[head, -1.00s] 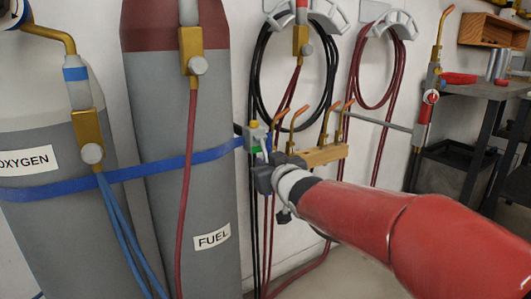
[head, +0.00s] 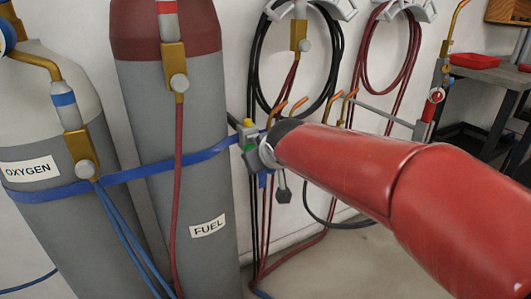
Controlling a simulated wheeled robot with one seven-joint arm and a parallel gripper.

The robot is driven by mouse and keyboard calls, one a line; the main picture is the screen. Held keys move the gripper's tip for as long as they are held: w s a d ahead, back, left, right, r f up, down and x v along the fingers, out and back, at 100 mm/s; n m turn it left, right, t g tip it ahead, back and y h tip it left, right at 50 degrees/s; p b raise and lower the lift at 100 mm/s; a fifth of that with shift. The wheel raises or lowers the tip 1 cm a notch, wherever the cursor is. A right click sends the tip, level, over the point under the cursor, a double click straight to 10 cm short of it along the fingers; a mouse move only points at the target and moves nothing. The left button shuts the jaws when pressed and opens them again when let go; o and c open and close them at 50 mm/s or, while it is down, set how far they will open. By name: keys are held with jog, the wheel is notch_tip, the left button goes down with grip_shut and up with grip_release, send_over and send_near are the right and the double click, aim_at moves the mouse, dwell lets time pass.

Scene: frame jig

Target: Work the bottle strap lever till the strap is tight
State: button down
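A blue strap (head: 134,172) runs around the oxygen cylinder (head: 40,235) and the fuel cylinder (head: 178,130). Its right end meets a small ratchet buckle (head: 248,134) with yellow and green parts by the wall, right of the fuel cylinder. My red arm reaches in from the right, and its end is at the buckle. My gripper is mostly hidden behind the arm, so its fingers and any hold on the lever cannot be made out. The lever is also hidden or too small to tell. A bit of blue strap shows below the buckle.
Black (head: 326,75) and dark red hoses (head: 364,60) hang coiled on wall hooks. Brass torch tips (head: 299,105) stick up behind my arm. A dark workbench (head: 490,90) with a red tray stands at the right. Hoses hang down below the buckle to the floor.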

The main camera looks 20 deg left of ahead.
jog(key=shift+d+r, duration=0.2)
jog(key=shift+r, duration=0.45)
dwell(0.9)
jog(key=c, duration=1.5)
grip_release()
jog(key=shift+s+d, duration=0.1)
jog(key=shift+f, duration=0.1)
jog(key=v, duration=0.7)
jog(key=shift+s+d+r, duration=0.15)
jog(key=shift+s+r, duration=0.1)
